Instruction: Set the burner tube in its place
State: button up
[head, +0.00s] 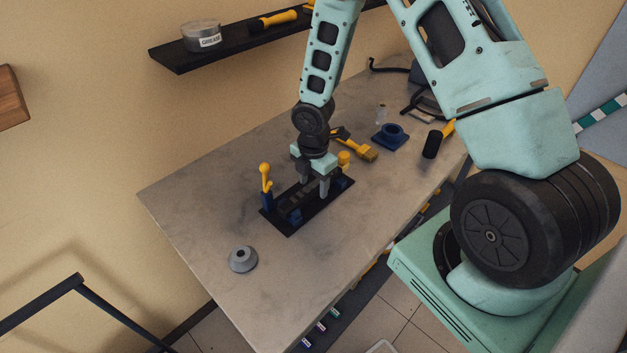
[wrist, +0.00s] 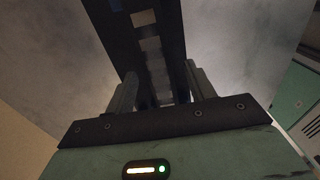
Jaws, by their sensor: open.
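My gripper (head: 314,190) is open, its two grey fingers pointing down over the black fixture plate (head: 287,228) on the bench. In the wrist view my gripper (wrist: 161,88) has its fingers apart on either side of a dark strip with lighter squares along it. I see nothing clearly held between them. The plate carries a blue block (head: 294,215) and a yellow-knobbed lever (head: 265,176) at its left end, and a yellow knob (head: 344,158) near its right end. I cannot pick out the burner tube for certain; my gripper hides part of the plate.
A grey cone-shaped piece (head: 243,259) sits front left. Behind the fixture are a yellow tool (head: 362,150), a blue ring-shaped holder (head: 390,136), a small clear piece (head: 381,114) and a black cylinder (head: 432,145). A shelf (head: 175,58) hangs above.

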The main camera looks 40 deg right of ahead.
aim_at(314, 185)
jog(key=shift+r, duration=0.1)
notch_tip(314, 185, up, 17)
dwell(0.4)
jog(key=shift+r, duration=0.1)
jog(key=s+a+r+m+b, duration=0.1)
jog(key=s+a+m+b, duration=0.4)
jog(key=s+a+m, duration=0.7)
jog(key=s+a, duration=0.6)
jog(key=s, duration=0.4)
jog(key=shift+s+a+m+y+b, duration=0.3)
jog(key=shift+s+a, duration=0.1)
